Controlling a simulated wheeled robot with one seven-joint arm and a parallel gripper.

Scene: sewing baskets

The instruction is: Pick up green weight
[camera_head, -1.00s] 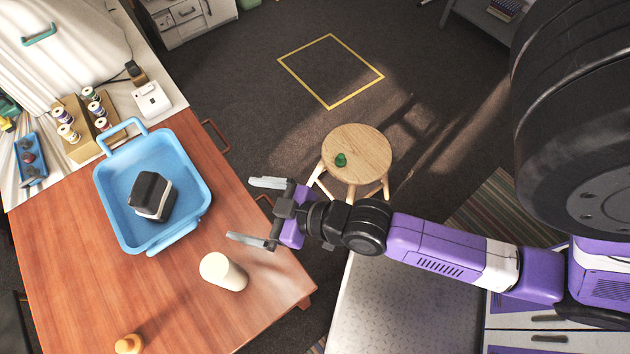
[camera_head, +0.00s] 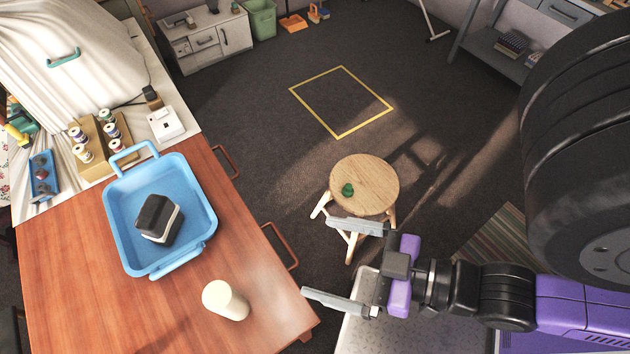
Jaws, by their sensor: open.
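The green weight (camera_head: 348,189) is a small dark green piece with a knob-like top. It stands on the left part of the round wooden stool (camera_head: 372,178). My gripper (camera_head: 338,262) is open and empty, with its two fingers pointing left. It is nearer the camera than the stool, and its upper finger overlaps the stool's legs in the picture. The weight shows a little above that finger, apart from it.
A wooden table (camera_head: 120,312) at left carries a blue basket (camera_head: 197,240) with a dark block (camera_head: 158,215) in it, and a cream cylinder (camera_head: 225,300). A grey metal surface (camera_head: 400,335) lies below my gripper. A yellow square (camera_head: 340,136) marks open floor behind the stool.

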